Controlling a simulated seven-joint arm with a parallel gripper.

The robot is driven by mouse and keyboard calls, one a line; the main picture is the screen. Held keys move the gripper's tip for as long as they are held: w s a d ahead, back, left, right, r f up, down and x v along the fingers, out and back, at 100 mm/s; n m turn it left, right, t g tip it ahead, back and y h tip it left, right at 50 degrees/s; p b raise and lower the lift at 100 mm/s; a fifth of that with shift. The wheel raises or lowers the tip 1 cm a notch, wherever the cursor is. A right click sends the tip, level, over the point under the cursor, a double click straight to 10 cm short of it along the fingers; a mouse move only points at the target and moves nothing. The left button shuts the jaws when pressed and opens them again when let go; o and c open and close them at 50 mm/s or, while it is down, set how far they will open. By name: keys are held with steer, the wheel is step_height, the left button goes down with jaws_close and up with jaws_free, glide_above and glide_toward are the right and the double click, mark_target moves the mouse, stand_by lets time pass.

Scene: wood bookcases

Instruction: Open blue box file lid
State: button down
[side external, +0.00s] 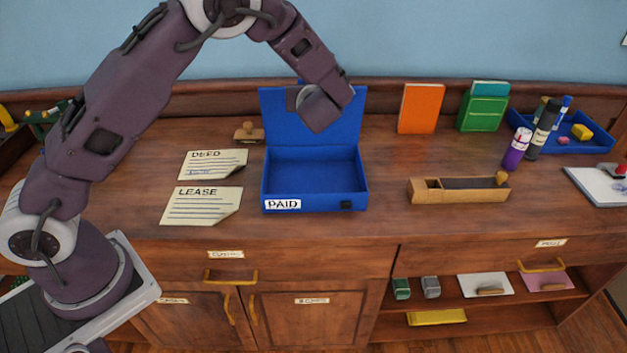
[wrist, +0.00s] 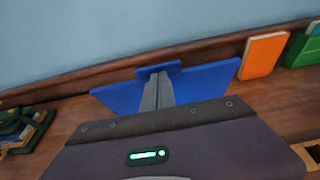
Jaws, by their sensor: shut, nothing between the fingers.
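The blue box file (side external: 315,188) stands on the wooden counter with a white PAID label (side external: 283,204) on its front. Its lid (side external: 283,112) is raised and stands upright along the back edge. The inside of the box is bare blue. My gripper (side external: 304,97) is in front of the upper part of the lid, above the open box, and its hand covers part of the lid. In the wrist view the grey fingers (wrist: 158,80) are together, with the blue lid (wrist: 205,86) spread on both sides. I cannot tell whether the fingertips touch the lid.
DEED (side external: 212,164) and LEASE (side external: 202,205) papers lie left of the box, with a stamp (side external: 249,132) behind. A blue tray (side external: 590,124) and pens are farther right.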

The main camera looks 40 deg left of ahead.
steer(key=shift+w+a+r, duration=0.2)
steer(key=shift+w+a, duration=0.55)
steer(key=shift+a, duration=0.05)
steer(key=shift+w+a+r, duration=0.2)
steer(key=shift+w+a, duration=1.75)
steer(key=s+d, duration=0.4)
steer(key=shift+s+d, duration=0.15)
